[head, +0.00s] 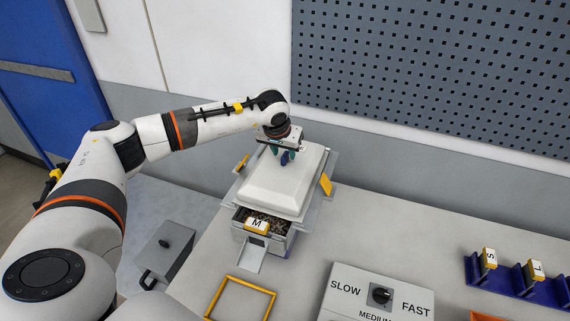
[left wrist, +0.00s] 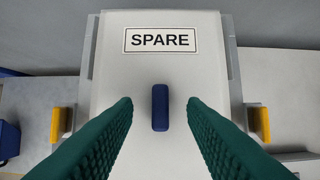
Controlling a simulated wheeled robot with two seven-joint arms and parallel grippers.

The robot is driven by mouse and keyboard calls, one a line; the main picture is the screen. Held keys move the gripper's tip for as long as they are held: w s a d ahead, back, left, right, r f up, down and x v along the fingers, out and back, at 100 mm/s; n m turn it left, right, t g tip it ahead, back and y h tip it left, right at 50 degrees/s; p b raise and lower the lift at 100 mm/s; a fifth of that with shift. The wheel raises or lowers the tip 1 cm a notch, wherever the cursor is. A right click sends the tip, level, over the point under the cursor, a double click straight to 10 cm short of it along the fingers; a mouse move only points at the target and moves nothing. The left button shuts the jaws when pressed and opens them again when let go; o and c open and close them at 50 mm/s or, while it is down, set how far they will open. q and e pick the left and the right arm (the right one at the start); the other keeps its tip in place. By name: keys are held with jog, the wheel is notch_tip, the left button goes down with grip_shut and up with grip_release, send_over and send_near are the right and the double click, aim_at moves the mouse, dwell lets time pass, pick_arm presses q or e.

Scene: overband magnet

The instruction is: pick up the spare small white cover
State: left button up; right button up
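The white cover (head: 283,187) has sloped sides and sits on a grey frame over a box at the middle of the bench. In the left wrist view the cover (left wrist: 158,60) bears a SPARE label (left wrist: 160,39) and a small upright blue handle (left wrist: 160,108). My left gripper (head: 281,156) is above the cover, pointing down. In the left wrist view its green fingers (left wrist: 160,104) are open, one on each side of the handle, with gaps to it. Their exact height against the handle is hard to tell. My right gripper is not in view.
Yellow tabs (head: 326,184) flank the cover. Below it is a drawer (head: 277,232) marked M with dark bits. A grey box (head: 162,250), a yellow frame (head: 240,298), a speed dial panel (head: 350,281) and a blue rack (head: 509,283) stand around. A pegboard wall (head: 430,70) rises behind.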

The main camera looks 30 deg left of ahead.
pick_arm(q)
jog(key=shift+x, duration=0.85)
jog(key=shift+r, duration=0.1)
grip_shut()
dwell(0.6)
